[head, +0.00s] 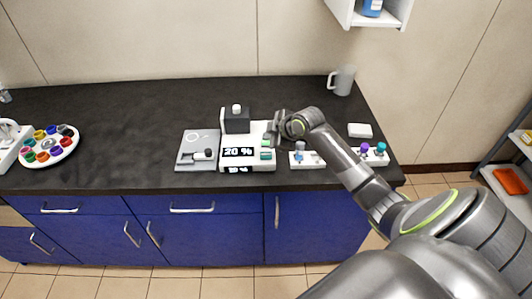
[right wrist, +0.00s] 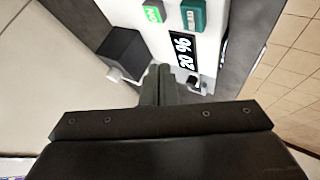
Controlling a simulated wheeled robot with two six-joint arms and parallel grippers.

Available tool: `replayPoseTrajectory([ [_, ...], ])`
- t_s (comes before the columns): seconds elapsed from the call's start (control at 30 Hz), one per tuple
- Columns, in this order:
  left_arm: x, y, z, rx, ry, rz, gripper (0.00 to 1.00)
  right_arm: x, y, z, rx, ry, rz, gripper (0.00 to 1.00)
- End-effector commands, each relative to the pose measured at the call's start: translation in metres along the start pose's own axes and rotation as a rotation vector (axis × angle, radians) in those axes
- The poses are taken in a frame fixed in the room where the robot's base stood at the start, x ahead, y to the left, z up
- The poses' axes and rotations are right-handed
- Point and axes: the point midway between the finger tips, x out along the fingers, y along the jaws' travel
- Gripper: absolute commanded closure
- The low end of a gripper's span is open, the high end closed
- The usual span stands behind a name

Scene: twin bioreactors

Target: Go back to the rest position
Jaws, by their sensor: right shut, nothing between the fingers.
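My right gripper (head: 278,126) is over the right part of a white device on the dark bench, close to its buttons. In the right wrist view its fingers (right wrist: 158,85) are together with nothing between them. In the right wrist view the display (right wrist: 183,52) shows beside a green lit button (right wrist: 153,12) and a dark green button (right wrist: 193,15). Whether the fingers touch the device is not clear. My left gripper is not in view.
A grey plate unit (head: 198,148) stands left of the device. Small racks with coloured caps (head: 370,155), a white block (head: 360,130) and a mug (head: 342,80) are at the right. A round tray of coloured pots (head: 48,145) is far left. The bench (head: 130,125) between is clear.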

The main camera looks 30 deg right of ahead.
Motion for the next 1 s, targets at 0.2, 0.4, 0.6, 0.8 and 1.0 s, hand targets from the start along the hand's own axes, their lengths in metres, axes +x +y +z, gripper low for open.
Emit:
replayPoseTrajectory([
  [0.2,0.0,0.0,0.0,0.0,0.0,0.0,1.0,0.0,0.0,0.0,0.0,0.0,0.0,1.0],
  [0.4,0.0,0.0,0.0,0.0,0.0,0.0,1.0,0.0,0.0,0.0,0.0,0.0,0.0,1.0],
  [0.6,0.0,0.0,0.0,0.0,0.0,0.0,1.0,0.0,-0.005,0.002,0.005,-0.004,-0.005,1.0],
  [0.8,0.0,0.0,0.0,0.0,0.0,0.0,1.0,-0.007,-0.076,0.022,0.097,-0.07,-0.064,1.0],
  [1.0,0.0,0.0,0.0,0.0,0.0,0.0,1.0,-0.049,-0.182,0.055,0.312,-0.21,-0.107,1.0],
])
